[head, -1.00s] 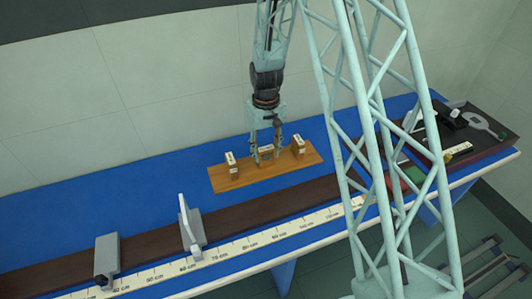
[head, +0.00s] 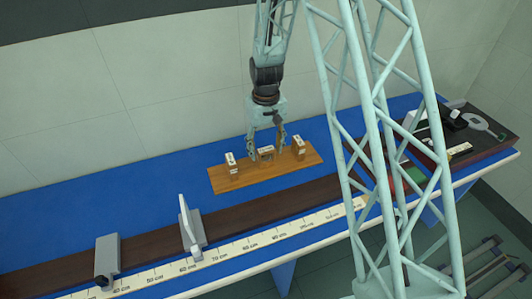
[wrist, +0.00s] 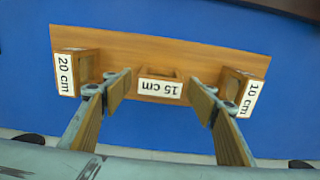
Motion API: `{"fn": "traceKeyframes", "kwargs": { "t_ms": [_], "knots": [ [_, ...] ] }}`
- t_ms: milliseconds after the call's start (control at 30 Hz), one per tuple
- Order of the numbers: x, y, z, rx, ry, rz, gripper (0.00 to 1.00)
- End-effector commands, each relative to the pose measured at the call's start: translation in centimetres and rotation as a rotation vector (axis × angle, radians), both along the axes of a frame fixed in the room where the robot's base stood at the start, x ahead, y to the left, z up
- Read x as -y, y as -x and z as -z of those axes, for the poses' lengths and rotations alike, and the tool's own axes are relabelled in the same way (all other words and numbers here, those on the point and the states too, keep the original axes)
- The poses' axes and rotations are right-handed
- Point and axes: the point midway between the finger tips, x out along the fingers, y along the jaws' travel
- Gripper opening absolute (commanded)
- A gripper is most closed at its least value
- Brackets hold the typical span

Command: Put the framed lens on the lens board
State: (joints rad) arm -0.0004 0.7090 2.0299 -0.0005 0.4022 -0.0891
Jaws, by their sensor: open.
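The lens board (head: 235,183) is a flat wooden board with three small wooden holders, labelled 20 cm, 15 cm and 10 cm in the wrist view. My gripper (head: 267,150) points down over its middle, open, with its fingers on either side of the 15 cm holder (wrist: 158,88). In the wrist view there is a gap between each finger and that holder. The 20 cm holder (wrist: 77,72) and 10 cm holder (wrist: 238,92) stand outside the fingers. No lens shows between the fingers. A pale round piece with a handle (head: 482,122) lies at the far right; I cannot tell if it is the framed lens.
A dark rail (head: 140,232) with a centimetre scale (head: 240,245) runs along the bench front. An upright white plate (head: 187,215) and a grey block (head: 107,262) stand on it. A dark tray (head: 475,150) holds small items at right. The blue bench top at left is clear.

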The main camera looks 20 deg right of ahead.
Motion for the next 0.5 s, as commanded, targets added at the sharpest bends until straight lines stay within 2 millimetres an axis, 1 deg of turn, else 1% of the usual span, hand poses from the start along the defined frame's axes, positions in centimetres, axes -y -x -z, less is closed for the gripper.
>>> {"fn": "traceKeyframes", "kwargs": {
  "t_ms": [33,500],
  "knots": [
    [0.0,-0.1,-0.7,0.002,0.000,0.000,0.53],
    [0.0,-0.1,-6.5,0.002,0.000,0.000,0.53]
  ]
}}
